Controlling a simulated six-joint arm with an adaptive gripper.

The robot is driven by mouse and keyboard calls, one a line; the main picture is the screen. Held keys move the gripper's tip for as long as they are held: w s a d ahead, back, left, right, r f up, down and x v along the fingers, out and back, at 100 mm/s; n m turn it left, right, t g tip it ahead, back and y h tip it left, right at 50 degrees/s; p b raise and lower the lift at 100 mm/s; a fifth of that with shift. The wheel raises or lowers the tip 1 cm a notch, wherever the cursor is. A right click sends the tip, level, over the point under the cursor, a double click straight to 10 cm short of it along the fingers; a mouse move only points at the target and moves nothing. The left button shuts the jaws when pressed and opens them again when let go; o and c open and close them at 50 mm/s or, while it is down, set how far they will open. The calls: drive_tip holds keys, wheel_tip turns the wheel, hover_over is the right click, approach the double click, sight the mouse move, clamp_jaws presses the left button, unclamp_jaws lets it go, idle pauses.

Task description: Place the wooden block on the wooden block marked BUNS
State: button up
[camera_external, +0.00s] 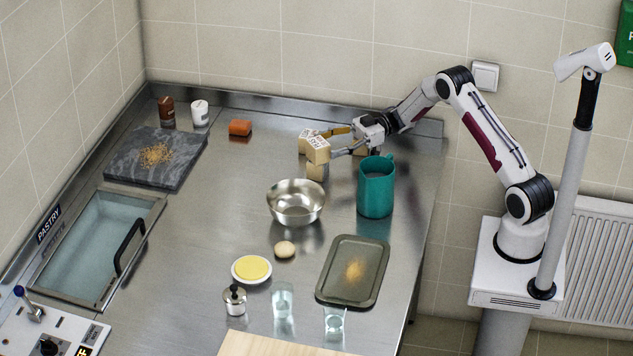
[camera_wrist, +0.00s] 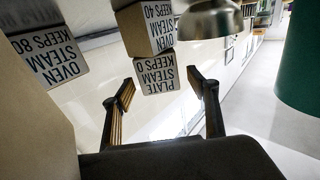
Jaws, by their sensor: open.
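Several wooden blocks stand at the back of the counter. In the external view, a pale block with lettering on it (camera_external: 317,153) sits on a lower block (camera_external: 317,172). My gripper (camera_external: 335,142) is open, with its fingers spread close to the upper block. In the upside-down wrist view, a block marked PLATE STEAM KEEPS 0 (camera_wrist: 157,76) shows between the open fingers, against one marked OVEN STEAM KEEPS 40 (camera_wrist: 150,28). A block marked OVEN STEAM KEEPS 80 (camera_wrist: 50,58) is at the left. I can read no BUNS mark. Finger contact is unclear.
A teal pitcher (camera_external: 376,190) stands close in front of my wrist. A steel bowl (camera_external: 296,203) is in front of the blocks, and a dark tray (camera_external: 342,285) lies nearer. An orange-brown block (camera_external: 240,128) is at the back left. The counter left of the bowl is clear.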

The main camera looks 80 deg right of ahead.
drive_tip(key=v, duration=0.7)
drive_tip(key=shift+r, duration=0.2)
drive_tip(key=shift+w, duration=0.15)
drive_tip(key=w+a+r+m+t+h, duration=0.25)
drive_tip(key=w+r+h, duration=0.6)
drive_tip(key=r, duration=0.55)
drive_tip(key=s+a+r+m+h, duration=0.2)
drive_tip(key=s+r+m+h, duration=0.3)
drive_tip(key=r, duration=0.4)
drive_tip(key=s+a+f+g, duration=0.3)
drive_tip(key=s+a, duration=0.3)
drive_tip(key=s, duration=0.6)
drive_tip(key=s+a+f+m+g, duration=0.1)
drive_tip(key=s+a+f+g, duration=0.2)
drive_tip(key=s+a, duration=0.4)
drive_tip(key=s+a+f+g, duration=0.3)
drive_tip(key=s+a, duration=0.4)
drive_tip(key=s, duration=1.2)
drive_tip(key=shift+s+f+g+y, duration=0.25)
drive_tip(key=shift+f+g+y, duration=0.1)
drive_tip(key=shift+f, duration=0.25)
